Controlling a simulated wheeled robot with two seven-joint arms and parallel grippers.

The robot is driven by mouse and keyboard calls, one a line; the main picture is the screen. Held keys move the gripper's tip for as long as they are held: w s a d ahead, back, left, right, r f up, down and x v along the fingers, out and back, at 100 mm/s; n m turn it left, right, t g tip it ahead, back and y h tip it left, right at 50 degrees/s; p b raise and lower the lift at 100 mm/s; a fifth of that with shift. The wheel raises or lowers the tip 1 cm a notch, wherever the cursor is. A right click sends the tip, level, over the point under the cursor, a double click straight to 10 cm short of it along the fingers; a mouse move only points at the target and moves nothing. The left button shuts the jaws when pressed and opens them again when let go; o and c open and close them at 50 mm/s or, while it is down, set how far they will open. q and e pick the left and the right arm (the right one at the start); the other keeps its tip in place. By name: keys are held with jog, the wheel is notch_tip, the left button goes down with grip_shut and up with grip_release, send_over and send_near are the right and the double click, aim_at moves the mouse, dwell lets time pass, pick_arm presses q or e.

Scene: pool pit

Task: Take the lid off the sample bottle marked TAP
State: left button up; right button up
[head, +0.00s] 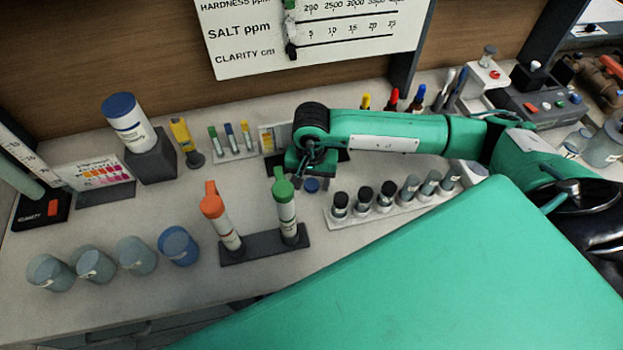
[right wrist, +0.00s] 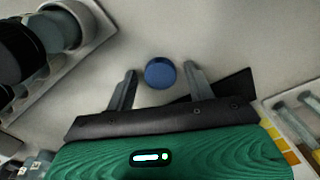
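The sample bottles stand in a white rack (head: 395,212), several in a row. The left ones have black lids (head: 340,199); those to the right look grey on top. No TAP marking is readable. My right gripper (head: 311,177) is over the counter, left of the rack. In the right wrist view, its fingers (right wrist: 160,88) are apart, with a small round blue cap-like piece (right wrist: 160,73) between them and a gap on each side. The blue piece also shows below the gripper in the head view (head: 311,185). Whether it tops a bottle is unclear. My left gripper is out of view.
A dark stand with an orange-capped tube (head: 222,220) and a green-capped tube (head: 286,208) stands left of the gripper. Several grey cups (head: 137,255) and a blue one (head: 178,246) are at the front left. Small vials (head: 230,138) stand behind. Bare counter lies around the blue piece.

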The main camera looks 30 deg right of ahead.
aim_at(311, 184)
jog(key=shift+r, duration=0.5)
notch_tip(311, 184, up, 11)
jog(key=b, duration=0.3)
jog(key=shift+r+b, duration=0.15)
jog(key=shift+b, duration=0.15)
